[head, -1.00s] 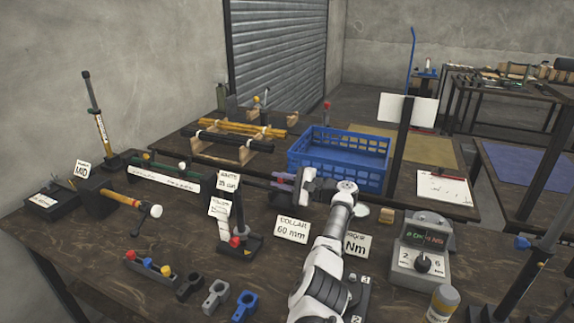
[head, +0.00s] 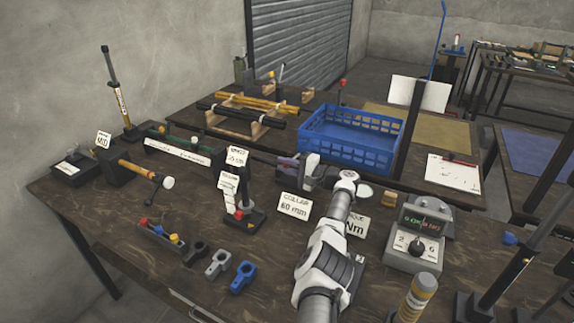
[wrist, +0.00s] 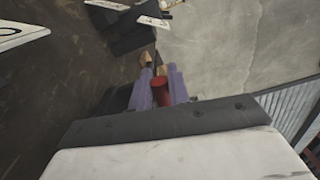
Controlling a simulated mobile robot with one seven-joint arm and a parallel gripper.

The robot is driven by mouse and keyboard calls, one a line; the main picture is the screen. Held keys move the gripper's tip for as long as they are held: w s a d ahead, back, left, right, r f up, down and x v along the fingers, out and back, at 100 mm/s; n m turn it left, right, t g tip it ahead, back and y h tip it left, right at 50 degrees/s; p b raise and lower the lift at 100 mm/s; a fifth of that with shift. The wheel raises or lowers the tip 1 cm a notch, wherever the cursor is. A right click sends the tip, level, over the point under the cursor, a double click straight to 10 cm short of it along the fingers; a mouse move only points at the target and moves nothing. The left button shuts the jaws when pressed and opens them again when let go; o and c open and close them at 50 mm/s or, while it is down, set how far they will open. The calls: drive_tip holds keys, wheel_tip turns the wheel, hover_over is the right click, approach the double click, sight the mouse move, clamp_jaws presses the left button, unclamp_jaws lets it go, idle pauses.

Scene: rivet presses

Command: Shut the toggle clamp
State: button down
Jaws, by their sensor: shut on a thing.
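My gripper (head: 285,166) is at the back edge of the front bench, its purple fingers pointing left in the head view. In the wrist view my gripper (wrist: 160,88) has its purple fingers closed around a red cylindrical handle (wrist: 161,93), which looks like the clamp's handle. Its lower end is hidden behind the dark palm edge. In the head view the fingers hide this handle, and the clamp's body and jaw cannot be made out, so its angle is unclear.
A "COLLAR 60 mm" card (head: 294,205) stands in front of the gripper. A black post on a base with a red knob (head: 239,214) is to the left. A blue crate (head: 350,150) is close behind. Collars (head: 217,263) and a dial box (head: 417,244) are nearer.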

drive_tip(key=c, duration=1.4)
unclamp_jaws()
drive_tip(key=shift+o, duration=0.2)
drive_tip(key=shift+d, duration=0.1)
drive_tip(key=p+v, duration=0.2)
drive_tip(key=v, duration=1)
drive_tip(key=shift+p, duration=0.35)
